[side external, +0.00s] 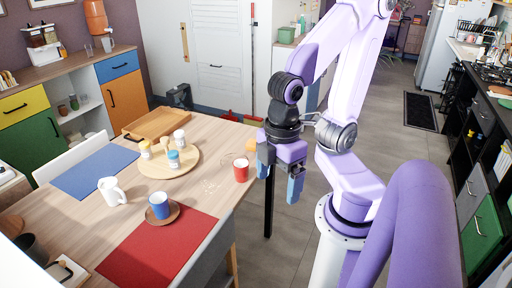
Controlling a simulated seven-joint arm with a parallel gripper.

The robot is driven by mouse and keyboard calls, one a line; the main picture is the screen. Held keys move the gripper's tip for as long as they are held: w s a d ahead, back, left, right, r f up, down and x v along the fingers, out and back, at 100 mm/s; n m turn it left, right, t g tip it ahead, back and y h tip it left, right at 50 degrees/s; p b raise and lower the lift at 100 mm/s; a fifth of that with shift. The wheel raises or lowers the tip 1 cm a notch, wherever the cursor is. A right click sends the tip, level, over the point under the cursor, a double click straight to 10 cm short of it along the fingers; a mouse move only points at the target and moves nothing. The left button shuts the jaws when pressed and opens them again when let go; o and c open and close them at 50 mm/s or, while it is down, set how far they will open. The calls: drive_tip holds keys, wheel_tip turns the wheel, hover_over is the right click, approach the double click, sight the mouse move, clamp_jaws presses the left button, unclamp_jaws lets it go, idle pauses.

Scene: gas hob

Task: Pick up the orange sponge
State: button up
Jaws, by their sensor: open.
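I cannot make out an orange sponge for certain in the side external view. A small orange item (251,146) shows at the table's right edge behind the red cup, partly hidden by my gripper, and I cannot tell what it is. My gripper (279,184) hangs fingers down just right of the table edge, over the floor. Its blue-tipped fingers are apart and nothing shows between them.
The gas hob (497,73) is at the far right. The floor between is open.

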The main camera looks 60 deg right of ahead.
drive_tip(key=w+d+f+m+y, duration=0.1)
drive_tip(key=w+m, duration=0.1)
drive_tip(key=w, duration=0.6)
drive_tip(key=w+d+m, duration=0.2)
drive_tip(key=w, duration=0.6)
drive_tip(key=w+d+f+m+t+y, duration=0.1)
drive_tip(key=w+d+f+m, duration=0.2)
drive_tip(key=w+d, duration=0.9)
drive_tip(key=d+f+m+t, duration=0.2)
drive_tip(key=d+f, duration=0.1)
drive_tip(key=d, duration=1.5)
drive_tip(key=s+d+f+m+t+h, duration=0.1)
drive_tip(key=s+d+f+m, duration=0.2)
drive_tip(key=d, duration=0.6)
drive_tip(key=s+d+f+h, duration=0.1)
drive_tip(key=s+d+f, duration=0.25)
drive_tip(key=d, duration=0.55)
drive_tip(key=x, duration=1)
drive_tip(key=shift+a+f, duration=0.2)
drive_tip(key=shift+f, duration=0.05)
drive_tip(key=shift+x, duration=2.6)
